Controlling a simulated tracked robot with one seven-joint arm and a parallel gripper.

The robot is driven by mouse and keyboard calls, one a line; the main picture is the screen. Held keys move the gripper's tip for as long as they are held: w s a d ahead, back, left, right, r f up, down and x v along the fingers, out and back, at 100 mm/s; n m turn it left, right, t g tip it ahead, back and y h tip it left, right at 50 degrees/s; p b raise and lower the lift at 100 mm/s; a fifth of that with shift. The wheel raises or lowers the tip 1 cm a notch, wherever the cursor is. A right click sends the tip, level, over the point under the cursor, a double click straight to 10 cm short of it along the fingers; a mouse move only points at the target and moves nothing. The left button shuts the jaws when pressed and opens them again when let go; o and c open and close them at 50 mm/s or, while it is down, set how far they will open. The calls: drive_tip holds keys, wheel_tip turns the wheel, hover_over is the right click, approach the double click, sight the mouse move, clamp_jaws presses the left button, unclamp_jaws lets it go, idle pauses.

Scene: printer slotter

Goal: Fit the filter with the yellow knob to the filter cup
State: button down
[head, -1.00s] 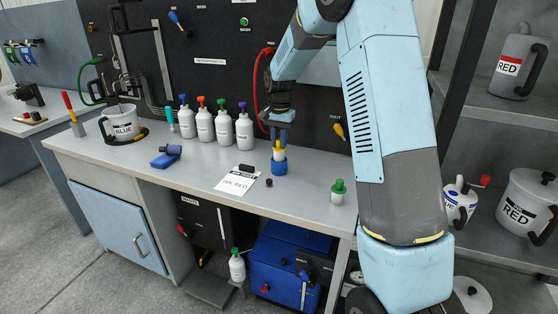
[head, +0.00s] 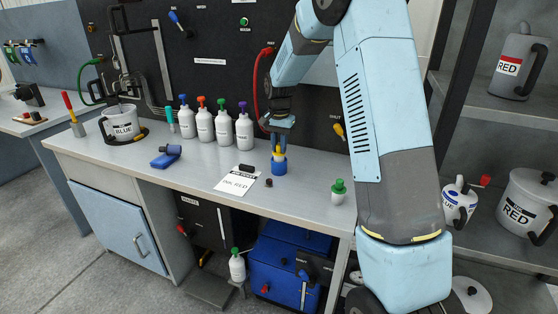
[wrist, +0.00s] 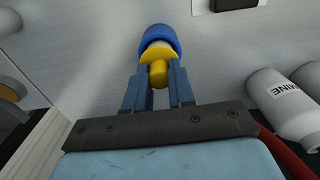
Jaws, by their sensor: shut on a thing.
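The filter with the yellow knob (wrist: 158,73) is between the two blue fingers of my gripper (head: 279,136), which is shut on it. The blue filter cup (head: 279,166) stands upright on the bench, directly under the filter. In the wrist view the blue rim of the cup (wrist: 157,34) shows just beyond the yellow part of the filter. The filter is lined up with the cup and its lower part is hidden at the cup mouth. I cannot tell how deep it sits.
A paper card marked INK RED (head: 238,181) lies left of the cup, with small dark parts near it. White bottles (head: 244,133) stand behind to the left.

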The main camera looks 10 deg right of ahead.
drive_tip(key=shift+f, duration=1.2)
idle(0.6)
drive_tip(key=c, duration=0.9)
unclamp_jaws()
drive_tip(key=shift+o, duration=0.2)
drive_tip(key=shift+r, duration=0.1)
wheel_tip(320, 180, up, 13)
drive_tip(key=s+d+r+n+t, duration=0.1)
drive_tip(key=s+d+r+n, duration=0.1)
drive_tip(key=s+r, duration=0.65)
drive_tip(key=s+d+n+t, duration=0.3)
drive_tip(key=s+n+t, duration=0.1)
drive_tip(key=s, duration=2.7)
drive_tip(key=shift+s+r+n+t, duration=0.15)
drive_tip(key=shift+r+n+t, duration=0.15)
drive_tip(key=shift+r+n, duration=0.1)
